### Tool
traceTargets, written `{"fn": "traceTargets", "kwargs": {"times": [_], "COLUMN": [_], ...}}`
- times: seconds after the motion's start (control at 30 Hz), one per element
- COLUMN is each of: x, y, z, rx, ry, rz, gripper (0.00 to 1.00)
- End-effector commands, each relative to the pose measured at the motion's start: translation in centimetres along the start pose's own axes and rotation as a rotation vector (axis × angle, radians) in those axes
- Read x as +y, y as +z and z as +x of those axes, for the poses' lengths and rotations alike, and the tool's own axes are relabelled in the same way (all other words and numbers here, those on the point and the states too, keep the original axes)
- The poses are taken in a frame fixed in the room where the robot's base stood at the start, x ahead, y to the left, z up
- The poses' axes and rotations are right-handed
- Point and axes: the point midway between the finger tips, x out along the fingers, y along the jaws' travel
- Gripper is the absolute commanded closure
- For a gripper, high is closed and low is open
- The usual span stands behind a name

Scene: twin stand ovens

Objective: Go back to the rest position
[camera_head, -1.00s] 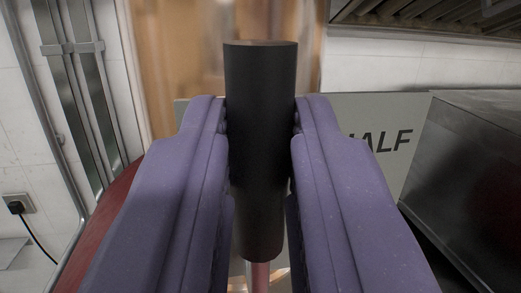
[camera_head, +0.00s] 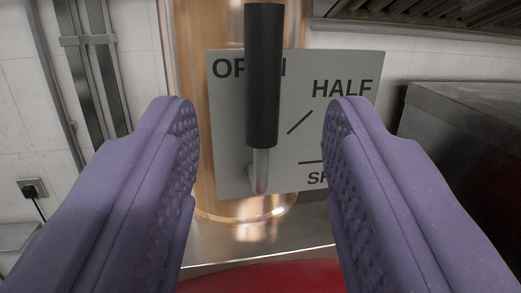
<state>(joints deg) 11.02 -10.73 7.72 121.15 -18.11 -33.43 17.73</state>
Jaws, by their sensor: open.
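My gripper (camera_head: 260,112) is open, with one purple, dimpled finger on each side of the picture. Between the fingers, and apart from both, stands a black cylindrical handle (camera_head: 263,80) on a bent metal rod (camera_head: 260,172). The handle points straight up, towards the partly covered word OPEN. Behind it is a grey plate (camera_head: 228,130) with the words OPEN and HALF, and a lowest word partly hidden by my right finger. Nothing is held.
A copper column (camera_head: 205,205) stands behind the plate. A dark metal box (camera_head: 470,135) is at the right, under a vent hood (camera_head: 440,15). A red rounded surface (camera_head: 270,278) is at the bottom. A wall socket (camera_head: 32,188) is at the left.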

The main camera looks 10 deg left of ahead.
Motion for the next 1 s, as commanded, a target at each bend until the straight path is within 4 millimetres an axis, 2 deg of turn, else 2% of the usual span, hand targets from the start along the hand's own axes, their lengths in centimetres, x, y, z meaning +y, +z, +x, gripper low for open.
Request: {"fn": "traceTargets", "kwargs": {"times": [0.17,0.53,0.63,0.77,0.8,0.87,1.0], "x": [0.0,0.0,0.3,1.5,1.8,2.0,1.4], "y": [0.0,0.0,-0.7,-3.8,-5.1,-6.9,-10.4], "z": [-1.2,-1.2,-0.9,-0.6,-0.8,-1.5,-4.1], "rx": [0.0,0.0,-0.015,-0.095,-0.13,-0.191,-0.323], "ry": [-0.001,0.0,0.021,0.103,0.127,0.151,0.151], "rz": [0.002,0.001,-0.008,-0.023,-0.023,-0.015,0.006], "gripper": [0.54,0.54,0.54,0.54,0.54,0.54,0.54]}}
